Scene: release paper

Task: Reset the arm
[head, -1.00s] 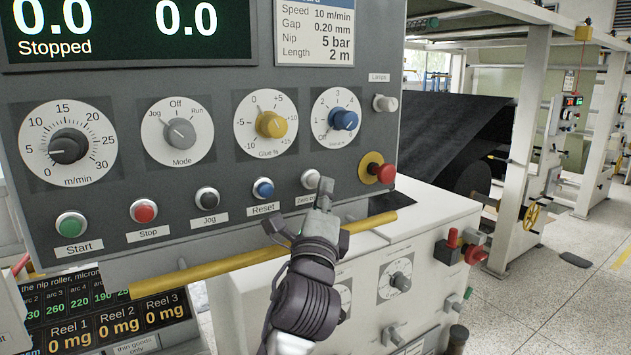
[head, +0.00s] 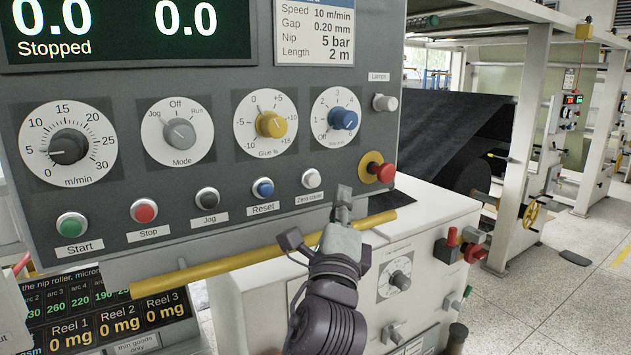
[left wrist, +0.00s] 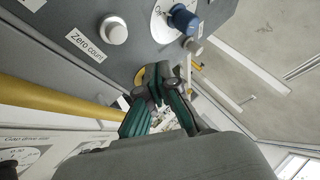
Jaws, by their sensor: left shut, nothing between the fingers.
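My left gripper (head: 343,200) is shut and empty in the head view. Its fingertips are just below and right of the white Zero count button (head: 312,179), apart from it, near the control panel's lower right. In the left wrist view, the shut fingertips of my left gripper (left wrist: 158,76) lie below and right of the white button (left wrist: 113,30), with the Zero count label beside it. My right gripper does not show.
The grey control panel (head: 225,90) has the blue Reset button (head: 263,188), several dials and a red stop knob (head: 384,173). A yellow bar (head: 200,275) runs along its lower edge. A white cabinet (head: 250,310) stands below.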

